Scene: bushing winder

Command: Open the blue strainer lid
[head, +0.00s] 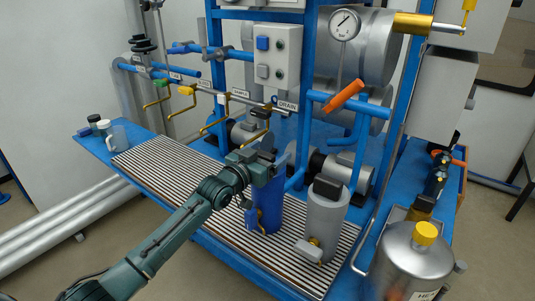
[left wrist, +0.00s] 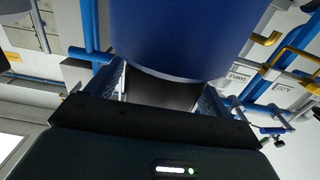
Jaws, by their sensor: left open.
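The blue strainer (head: 267,208) stands upright on the slatted grating, with a small brass fitting low on its front. My left gripper (head: 270,156) is at the strainer's top and covers most of it, so the lid's state cannot be made out in the head view. In the left wrist view a large dark blue cylinder (left wrist: 190,38) fills the top middle, just past the spread fingers (left wrist: 160,92). The fingers are open, and I cannot tell whether they touch the blue surface. My right gripper is not in view.
A grey strainer (head: 325,220) with a dark top stands right of the blue one. Blue frame posts, an orange handle (head: 344,96) and brass sample taps (head: 214,120) are behind. The slatted grating (head: 165,165) is clear to the left. A steel canister (head: 408,265) is at front right.

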